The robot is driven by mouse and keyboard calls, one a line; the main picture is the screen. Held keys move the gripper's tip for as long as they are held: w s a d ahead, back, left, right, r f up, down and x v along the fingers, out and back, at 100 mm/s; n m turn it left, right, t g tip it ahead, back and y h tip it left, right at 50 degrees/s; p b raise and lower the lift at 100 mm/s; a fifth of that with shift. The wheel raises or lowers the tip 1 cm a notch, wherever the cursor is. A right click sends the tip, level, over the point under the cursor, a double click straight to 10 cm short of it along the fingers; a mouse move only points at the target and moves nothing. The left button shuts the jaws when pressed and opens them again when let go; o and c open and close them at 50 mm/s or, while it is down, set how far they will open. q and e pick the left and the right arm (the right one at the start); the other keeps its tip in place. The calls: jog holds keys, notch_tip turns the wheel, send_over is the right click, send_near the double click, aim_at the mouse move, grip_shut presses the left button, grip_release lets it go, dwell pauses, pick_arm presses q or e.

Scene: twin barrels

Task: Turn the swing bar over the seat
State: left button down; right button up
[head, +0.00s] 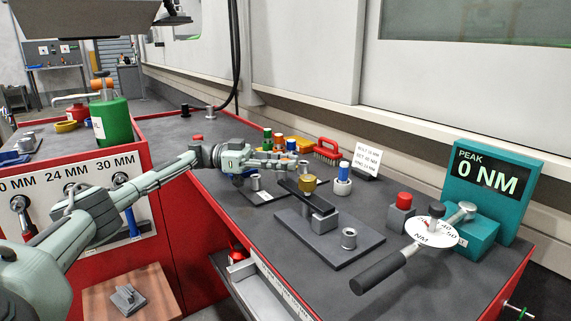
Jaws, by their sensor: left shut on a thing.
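The swing bar (318,202) is a dark flat bar above a grey base plate (330,250), with a brass-coloured knob (307,184) on it. A short grey hollow cylinder (349,238), which looks like the seat, stands on the near part of the plate. The bar lies to the left of it and is not over it. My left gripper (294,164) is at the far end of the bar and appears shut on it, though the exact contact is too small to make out. My right gripper is not in view.
A torque wrench with a black handle (378,272) and a white dial (431,232) lies at the right, by a teal display (487,188). A red-topped block (402,205) and a white-and-blue cylinder (343,180) stand nearby. Several coloured cylinders stand behind my gripper.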

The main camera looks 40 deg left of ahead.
pick_arm(q)
jog(key=shift+a, duration=0.15)
jog(key=c, duration=1.2)
grip_release()
jog(key=v, duration=0.7)
jog(key=shift+a, duration=0.2)
jog(key=shift+s+f, duration=0.1)
jog(key=shift+s, duration=0.05)
